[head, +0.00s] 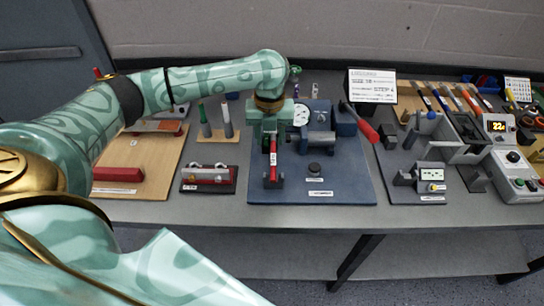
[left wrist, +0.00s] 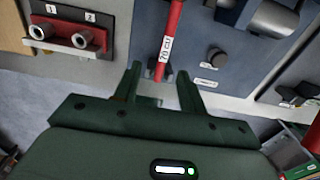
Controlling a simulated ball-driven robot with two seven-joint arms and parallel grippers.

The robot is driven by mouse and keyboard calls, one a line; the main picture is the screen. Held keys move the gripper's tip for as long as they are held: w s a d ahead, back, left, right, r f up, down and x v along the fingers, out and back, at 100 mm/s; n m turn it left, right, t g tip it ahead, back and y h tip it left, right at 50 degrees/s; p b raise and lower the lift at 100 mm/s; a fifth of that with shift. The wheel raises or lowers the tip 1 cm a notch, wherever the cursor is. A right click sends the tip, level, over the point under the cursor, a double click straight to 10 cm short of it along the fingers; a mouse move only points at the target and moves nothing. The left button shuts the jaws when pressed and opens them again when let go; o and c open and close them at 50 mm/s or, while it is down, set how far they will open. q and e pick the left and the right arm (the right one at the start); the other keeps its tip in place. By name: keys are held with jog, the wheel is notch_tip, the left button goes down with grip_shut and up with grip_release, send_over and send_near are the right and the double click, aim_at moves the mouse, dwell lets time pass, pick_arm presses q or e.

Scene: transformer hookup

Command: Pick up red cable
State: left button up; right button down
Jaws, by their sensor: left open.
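The red cable (head: 273,148) is a short red rod with a white label reading "70 CU". It lies over the blue board (head: 345,187), with its near end at a small dark holder (head: 274,178). It also shows in the left wrist view (left wrist: 173,30), running down to the gap between my fingers. My left gripper (head: 270,134) is open over the cable in the head view; in the left wrist view its two fingers (left wrist: 160,72) stand either side of the cable's near end. I cannot tell whether they touch it. My right gripper is not in view.
A block with two metal terminals (head: 208,179) stands left of the blue board. A black knob (head: 314,168) is right of the cable. A red-handled tool (head: 362,126) leans at the board's right side. A wooden board (head: 150,170) lies further left. The table's front edge is close.

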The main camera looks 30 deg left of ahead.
aim_at(273, 158)
pick_arm(q)
jog(key=f, duration=0.1)
jog(key=w+f, duration=0.2)
jog(key=shift+d+f, duration=0.2)
jog(key=shift+d, duration=0.05)
jog(key=shift+s+a+f+b, duration=0.1)
jog(key=shift+s+f+b, duration=0.05)
jog(key=shift+f+b, duration=0.25)
jog(key=f+b, duration=0.1)
jog(key=f, duration=0.3)
jog(key=shift+s, duration=0.2)
jog(key=shift+w+f, duration=0.15)
jog(key=shift+f, duration=0.15)
jog(key=shift+r, duration=0.1)
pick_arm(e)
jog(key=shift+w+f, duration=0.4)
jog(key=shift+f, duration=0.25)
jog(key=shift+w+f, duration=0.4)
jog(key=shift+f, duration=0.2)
pick_arm(q)
jog(key=c, duration=0.4)
grip_shut()
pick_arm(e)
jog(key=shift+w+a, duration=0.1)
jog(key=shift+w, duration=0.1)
